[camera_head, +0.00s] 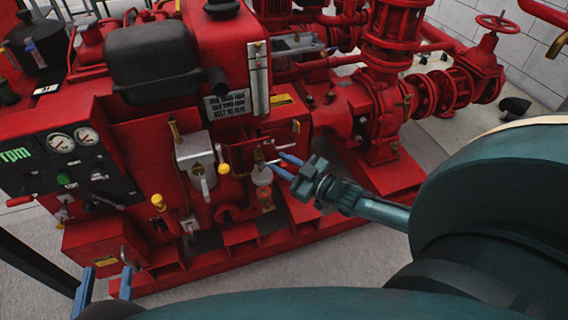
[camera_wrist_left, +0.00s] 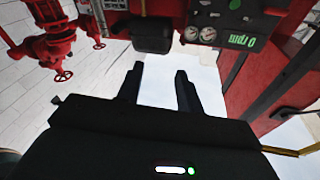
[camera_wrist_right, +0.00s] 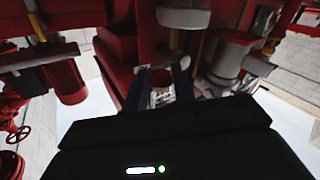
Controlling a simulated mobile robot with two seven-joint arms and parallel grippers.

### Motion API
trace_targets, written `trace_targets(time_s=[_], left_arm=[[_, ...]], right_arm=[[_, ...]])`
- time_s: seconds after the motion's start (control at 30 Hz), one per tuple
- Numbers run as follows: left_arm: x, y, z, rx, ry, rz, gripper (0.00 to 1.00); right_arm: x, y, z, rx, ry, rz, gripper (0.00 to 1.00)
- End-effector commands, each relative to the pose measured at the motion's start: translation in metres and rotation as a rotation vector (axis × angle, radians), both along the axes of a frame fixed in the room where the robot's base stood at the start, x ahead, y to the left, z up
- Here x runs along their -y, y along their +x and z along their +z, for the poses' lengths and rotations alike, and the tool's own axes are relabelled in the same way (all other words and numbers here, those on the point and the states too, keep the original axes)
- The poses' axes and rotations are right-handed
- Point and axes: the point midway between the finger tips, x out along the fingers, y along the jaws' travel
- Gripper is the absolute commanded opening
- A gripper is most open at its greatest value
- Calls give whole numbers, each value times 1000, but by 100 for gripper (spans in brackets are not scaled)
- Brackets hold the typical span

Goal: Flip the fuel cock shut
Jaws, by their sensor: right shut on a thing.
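The fuel cock (camera_head: 268,160) is on the front of the red pumpset, above a small pale filter bowl (camera_head: 262,176). It is small in the head view, and its lever angle is hard to tell. My right gripper (camera_head: 280,165) reaches in from the right, with its blue fingertips at the cock. In the right wrist view its fingers (camera_wrist_right: 158,84) stand either side of a small metal and reddish part, and it is shut on it. My left gripper (camera_head: 104,286) is low at the left, open and empty; its two fingers stand apart in the left wrist view (camera_wrist_left: 160,85).
A grey box with a yellow-knobbed lever (camera_head: 197,165) is left of the cock. Another yellow knob (camera_head: 158,201) stands lower left. The gauge panel (camera_head: 65,165) is far left. Red pump pipes (camera_head: 385,90) stand to the right. The floor in front is clear.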

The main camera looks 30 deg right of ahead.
Motion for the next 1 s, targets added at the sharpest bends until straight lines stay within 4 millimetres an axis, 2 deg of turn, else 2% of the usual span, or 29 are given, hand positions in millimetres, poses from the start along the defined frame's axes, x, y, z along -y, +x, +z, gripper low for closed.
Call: trace_targets(time_s=[0.17,0.3,0.4,0.43,0.63,0.87,1.0], left_arm=[[0,0,-10,-10,-21,-1,36],[1,2,2,7,-35,-5,36],[1,2,5,14,-34,-7,36],[1,3,5,15,-33,-7,36],[1,3,3,15,-27,-10,36],[1,3,2,12,-26,-10,36],[2,2,4,10,-21,-10,36]], right_arm=[[0,1,-8,20,89,-3,4],[0,0,-6,22,103,-2,4],[0,0,-7,19,102,-2,4],[0,0,-7,19,102,-2,27],[0,0,-6,21,101,-1,44],[1,0,-5,23,100,-1,45],[3,-8,-6,21,99,-1,45]])
